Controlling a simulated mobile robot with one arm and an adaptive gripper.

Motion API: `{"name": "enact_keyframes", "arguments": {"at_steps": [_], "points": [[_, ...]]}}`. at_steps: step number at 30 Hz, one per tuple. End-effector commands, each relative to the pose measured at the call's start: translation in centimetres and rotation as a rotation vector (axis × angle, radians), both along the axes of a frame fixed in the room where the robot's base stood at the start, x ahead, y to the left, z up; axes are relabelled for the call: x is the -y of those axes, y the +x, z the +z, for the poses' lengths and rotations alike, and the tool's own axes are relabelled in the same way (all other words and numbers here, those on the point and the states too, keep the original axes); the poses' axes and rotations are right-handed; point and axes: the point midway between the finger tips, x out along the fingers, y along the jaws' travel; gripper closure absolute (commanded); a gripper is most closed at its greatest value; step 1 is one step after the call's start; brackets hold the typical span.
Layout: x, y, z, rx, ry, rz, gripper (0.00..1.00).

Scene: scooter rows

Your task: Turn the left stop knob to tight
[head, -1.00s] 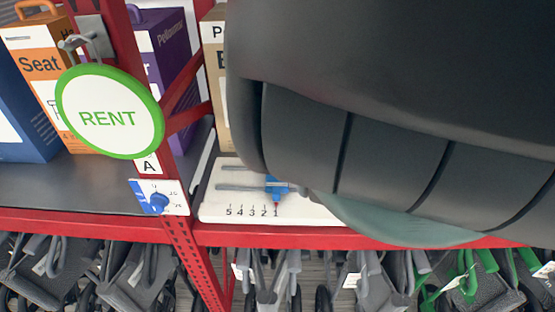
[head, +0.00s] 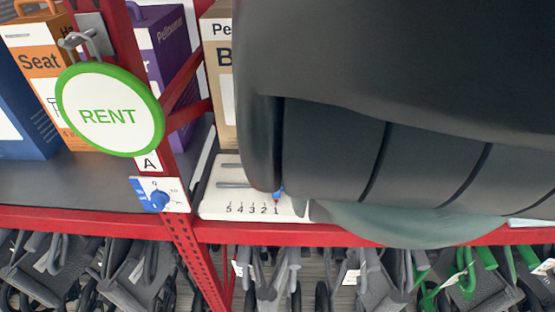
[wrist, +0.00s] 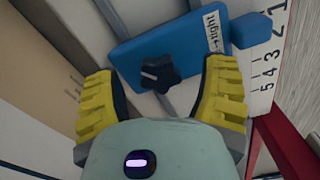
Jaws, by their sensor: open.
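A black star-shaped knob (wrist: 160,74) with a white line across it sits on a blue block (wrist: 190,50) in the wrist view. A white label (wrist: 213,32) on the block reads "tight" with an arrow. My gripper (wrist: 160,84) is open, its yellow fingers on either side of the knob with gaps between. In the head view only a small blue bit of the block (head: 280,193) shows by the numbered white panel (head: 236,198). My arm hides the rest, including the knob.
A red shelf edge (head: 120,224) runs across, with a red upright at left. Boxes stand behind. Folded scooters or frames (head: 130,270) fill the space below.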

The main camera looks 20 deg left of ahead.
Motion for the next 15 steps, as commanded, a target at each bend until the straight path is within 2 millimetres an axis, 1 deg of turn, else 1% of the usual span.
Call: {"name": "enact_keyframes", "arguments": {"at_steps": [6,7,15], "points": [[-0.02,0.01,0.02,0.000,0.000,0.001,0.28],[-0.02,0.01,0.02,0.000,0.000,0.001,0.26],[-0.01,0.01,0.02,0.000,0.000,0.001,0.54]]}}
